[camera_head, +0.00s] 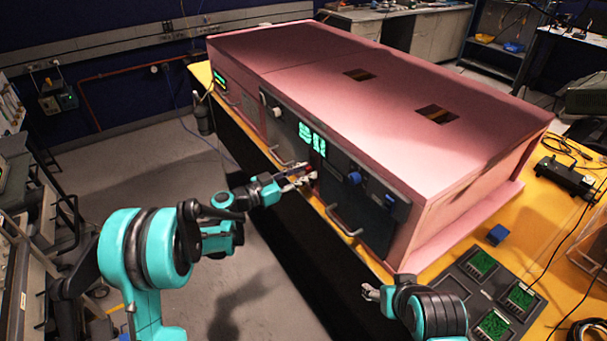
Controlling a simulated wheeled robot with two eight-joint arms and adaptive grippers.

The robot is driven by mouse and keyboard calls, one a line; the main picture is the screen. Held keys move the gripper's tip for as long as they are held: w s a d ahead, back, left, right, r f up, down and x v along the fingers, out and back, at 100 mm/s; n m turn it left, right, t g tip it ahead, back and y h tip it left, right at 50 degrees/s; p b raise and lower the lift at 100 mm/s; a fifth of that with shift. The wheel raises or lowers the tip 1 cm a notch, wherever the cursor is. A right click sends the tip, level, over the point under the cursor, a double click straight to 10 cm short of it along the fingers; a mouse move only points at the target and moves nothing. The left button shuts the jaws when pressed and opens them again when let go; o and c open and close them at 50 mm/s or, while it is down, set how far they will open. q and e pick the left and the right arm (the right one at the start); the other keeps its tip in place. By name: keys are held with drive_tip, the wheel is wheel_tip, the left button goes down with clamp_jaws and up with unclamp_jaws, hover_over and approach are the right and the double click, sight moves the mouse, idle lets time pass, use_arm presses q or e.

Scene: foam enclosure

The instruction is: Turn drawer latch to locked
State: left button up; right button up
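The pink foam enclosure (330,70) stands on a yellow table, with dark panels, handles and knobs along its front. My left gripper (309,170) is at the middle of this front, its two fingers apart, close to the panel between the green displays and a lower handle. I cannot tell whether it touches the front. The drawer latch is not clearly made out; the small parts at the fingertips are too small to tell. A blue knob (354,178) is on the panel to the right of the gripper. My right gripper (370,292) is low, off the table's front edge, away from the enclosure.
A handle (343,222) juts from the front just below and right of my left gripper. A white knob (277,112) is up to the left. A dark tray (488,284) with green boards and a blue block (497,235) lie at the right. The floor at left is clear.

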use_arm(q)
clamp_jaws()
drive_tip(key=n, duration=0.6)
drive_tip(key=f+n+b, duration=0.1)
drive_tip(key=n, duration=0.5)
drive_tip(key=w+a+n+b, duration=0.1)
drive_tip(key=n, duration=0.4)
drive_tip(key=shift+w+f+n, duration=0.1)
drive_tip(key=shift+f+n, duration=0.05)
drive_tip(key=shift+n, duration=0.25)
idle(0.4)
